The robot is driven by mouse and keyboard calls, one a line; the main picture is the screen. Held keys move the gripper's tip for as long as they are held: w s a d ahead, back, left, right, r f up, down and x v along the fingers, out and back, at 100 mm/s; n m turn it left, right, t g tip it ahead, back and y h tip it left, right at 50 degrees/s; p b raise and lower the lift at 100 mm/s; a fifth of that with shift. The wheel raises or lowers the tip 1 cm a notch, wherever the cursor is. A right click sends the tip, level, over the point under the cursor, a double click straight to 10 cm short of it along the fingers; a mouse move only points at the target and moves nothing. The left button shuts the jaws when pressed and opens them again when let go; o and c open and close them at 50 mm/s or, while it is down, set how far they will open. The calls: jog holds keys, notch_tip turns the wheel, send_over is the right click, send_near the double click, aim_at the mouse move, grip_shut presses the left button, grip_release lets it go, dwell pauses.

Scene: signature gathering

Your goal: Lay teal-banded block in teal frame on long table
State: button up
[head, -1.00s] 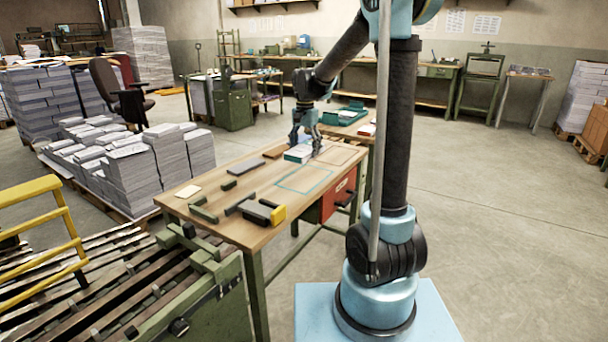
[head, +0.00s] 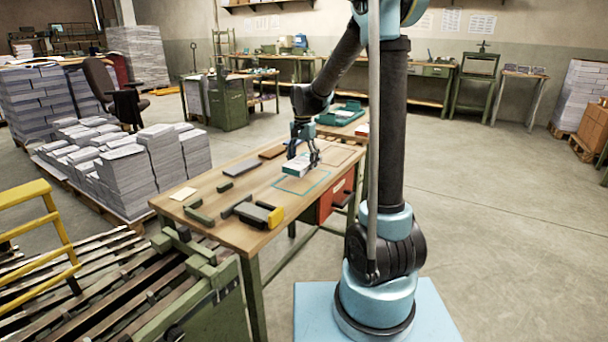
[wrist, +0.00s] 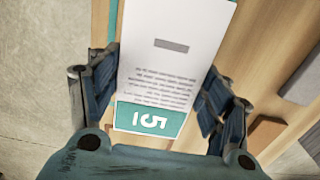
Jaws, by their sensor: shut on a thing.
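The teal-banded block (head: 294,168), a white stack of printed sheets, is held in my gripper (head: 303,158) over the long table (head: 236,229). In the wrist view, the block (wrist: 165,62) has a grey mark, lines of text and a teal band numbered 51. My gripper's fingers (wrist: 158,100) are shut on its two sides. The teal frame (head: 316,188) is an outline on the tabletop. The block overlaps its far left part in the head view; I cannot tell whether it touches the table. A teal strip shows beside the block in the wrist view.
A grey and yellow tool (head: 262,215) and several green and dark bars lie on the table's near left part. A pale outline (head: 341,154) lies beyond the teal frame. A red drawer box (head: 335,196) hangs below. Paper stacks (head: 125,172) stand left.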

aim_at(303, 179)
jog(key=shift+s+f, duration=0.1)
jog(key=shift+f, duration=2.3)
jog(key=o, duration=1.2)
jog(key=shift+f, duration=0.1)
jog(key=shift+o, duration=0.2)
